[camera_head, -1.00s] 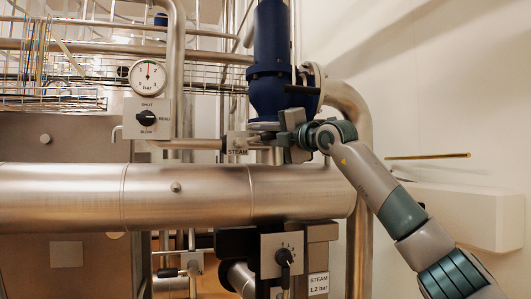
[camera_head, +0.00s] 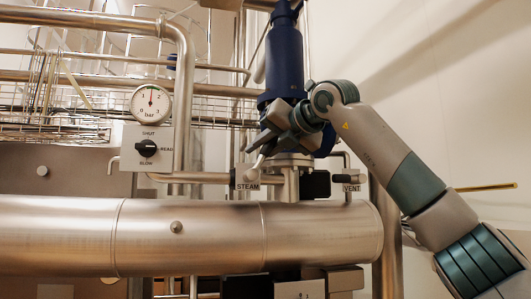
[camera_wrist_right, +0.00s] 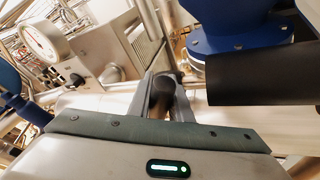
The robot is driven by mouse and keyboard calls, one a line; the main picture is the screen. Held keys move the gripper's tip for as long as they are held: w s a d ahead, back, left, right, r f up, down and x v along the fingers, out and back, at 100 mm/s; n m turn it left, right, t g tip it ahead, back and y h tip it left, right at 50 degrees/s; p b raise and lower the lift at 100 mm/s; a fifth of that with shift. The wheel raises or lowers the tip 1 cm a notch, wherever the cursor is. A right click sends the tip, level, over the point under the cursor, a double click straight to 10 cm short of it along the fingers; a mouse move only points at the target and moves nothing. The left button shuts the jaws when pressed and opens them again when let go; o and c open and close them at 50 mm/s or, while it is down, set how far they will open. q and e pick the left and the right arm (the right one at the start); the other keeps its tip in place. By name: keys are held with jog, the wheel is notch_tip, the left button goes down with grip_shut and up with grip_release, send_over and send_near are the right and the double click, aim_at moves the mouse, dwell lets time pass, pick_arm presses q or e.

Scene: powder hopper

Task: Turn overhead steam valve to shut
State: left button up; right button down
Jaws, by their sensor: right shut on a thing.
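The steam valve, marked by a STEAM plate (camera_head: 247,186), sits above the large horizontal pipe in the head view. Its pale lever (camera_head: 257,166) slants up and to the right from the plate. My right gripper (camera_head: 266,146) is shut on the lever's end, up and right of the plate. In the right wrist view a dark rounded grip (camera_wrist_right: 163,93) stands between the two fingers of my right gripper (camera_wrist_right: 163,88). The fingers hide part of the lever. My left gripper is not in view.
A blue valve body (camera_head: 283,62) rises just behind my right gripper. A VENT plate (camera_head: 351,188) is to the right. A gauge (camera_head: 151,103) and a SHUT/BLOW knob (camera_head: 147,149) are left. The big steel pipe (camera_head: 190,237) runs below.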

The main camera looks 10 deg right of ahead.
aim_at(243, 175)
jog(key=a+n+p, duration=0.1)
jog(key=a+n+h+p, duration=0.1)
jog(key=shift+a+r+n+g+h, duration=0.25)
jog(key=shift+r+n+g+h, duration=0.05)
jog(key=shift+r, duration=0.05)
jog(key=shift+s+a+f+n+h+p, duration=0.1)
jog(key=shift+a+f+n+h+p, duration=0.05)
jog(key=shift+a+n+h+p, duration=0.4)
jog(key=shift+a+f+n+h, duration=0.15)
jog(key=shift+n+h, duration=0.2)
jog(key=shift+n, duration=0.2)
jog(key=shift+a+f, duration=0.1)
jog(key=c, duration=1.7)
grip_release()
jog(key=shift+o, duration=0.4)
jog(key=shift+a, duration=0.4)
jog(key=shift+d, duration=0.2)
